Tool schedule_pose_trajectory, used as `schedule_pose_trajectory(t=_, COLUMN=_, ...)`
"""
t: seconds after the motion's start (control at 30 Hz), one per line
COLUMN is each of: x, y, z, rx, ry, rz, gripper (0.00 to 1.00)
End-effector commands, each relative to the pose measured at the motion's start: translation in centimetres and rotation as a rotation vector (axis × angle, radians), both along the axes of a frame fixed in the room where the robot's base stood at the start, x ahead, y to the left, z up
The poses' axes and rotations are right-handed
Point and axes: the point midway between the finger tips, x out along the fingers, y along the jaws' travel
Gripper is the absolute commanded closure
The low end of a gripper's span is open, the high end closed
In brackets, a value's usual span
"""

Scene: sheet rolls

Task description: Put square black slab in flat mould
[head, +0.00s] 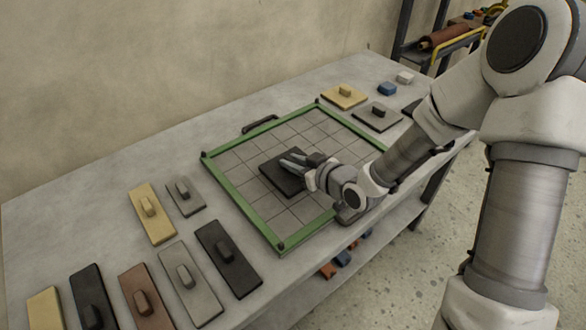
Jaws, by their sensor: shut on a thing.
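The square black slab (281,178) is over the middle of the flat mould, its edges roughly in line with the grid. The flat mould (228,186) is a green-framed square tray with a grey gridded floor, lying on the table. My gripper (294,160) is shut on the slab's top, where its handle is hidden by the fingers. I cannot tell whether the slab touches the mould floor or hangs just above it.
The grey table (110,182) carries several handled slabs at the front left, including a long black one (228,258). A yellow slab (344,97), a grey slab (377,117) and a blue block (387,89) lie beyond the mould. A shelf rack (440,42) stands behind.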

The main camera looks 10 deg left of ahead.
Motion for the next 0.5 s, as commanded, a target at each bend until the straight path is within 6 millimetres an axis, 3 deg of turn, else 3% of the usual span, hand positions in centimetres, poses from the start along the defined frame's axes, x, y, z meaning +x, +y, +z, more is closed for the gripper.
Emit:
schedule_pose_trajectory(t=0.1, x=0.0, y=0.1, z=-1.7, rx=0.003, ry=0.0, rz=0.001, gripper=1.0)
schedule_pose_trajectory(t=0.5, x=0.0, y=0.0, z=-2.1, rx=0.002, ry=-0.003, rz=0.0, gripper=1.0)
